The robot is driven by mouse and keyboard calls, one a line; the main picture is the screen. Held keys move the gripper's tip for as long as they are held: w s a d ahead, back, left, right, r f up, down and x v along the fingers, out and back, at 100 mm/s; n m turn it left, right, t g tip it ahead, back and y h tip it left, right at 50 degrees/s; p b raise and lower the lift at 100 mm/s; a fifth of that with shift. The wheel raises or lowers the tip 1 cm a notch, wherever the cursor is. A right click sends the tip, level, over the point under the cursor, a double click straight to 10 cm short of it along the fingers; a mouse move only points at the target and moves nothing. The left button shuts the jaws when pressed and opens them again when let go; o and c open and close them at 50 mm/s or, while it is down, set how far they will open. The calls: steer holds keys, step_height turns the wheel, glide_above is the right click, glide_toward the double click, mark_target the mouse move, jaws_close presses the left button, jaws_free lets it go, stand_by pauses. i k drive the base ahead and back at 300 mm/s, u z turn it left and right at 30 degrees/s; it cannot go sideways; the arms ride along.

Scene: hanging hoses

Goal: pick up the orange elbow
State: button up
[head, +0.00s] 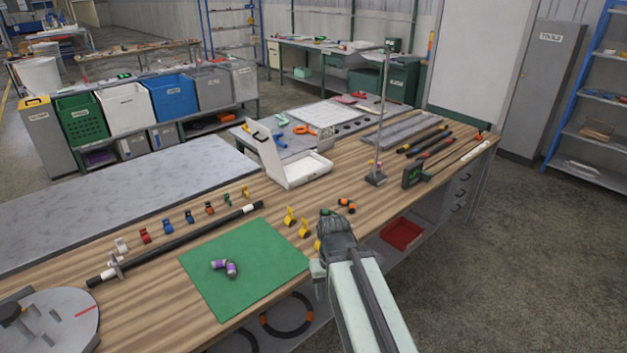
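A small orange elbow-like fitting (345,203) with dark parts lies on the wooden bench, just beyond and slightly right of my gripper. It is too small to make out its exact shape. My gripper (332,222) is dark and reaches over the bench's front edge, right of the green mat. It is seen from behind, and its fingertips are mostly hidden by its own body. A small green piece shows at its far end. I cannot tell whether the fingers are open or whether they touch anything.
Yellow fittings (297,225) stand close left of my gripper. A purple elbow (225,268) lies on the green mat (245,290). A black rod (180,243) lies behind the mat. A white open case (300,172) and a metal stand (376,178) are farther back.

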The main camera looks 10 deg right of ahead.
mark_target(342, 201)
steer(key=z, duration=1.85)
steer(key=i, duration=1.55)
steer(key=u, duration=3.1)
steer(key=i, duration=0.2)
steer(key=u, duration=0.45)
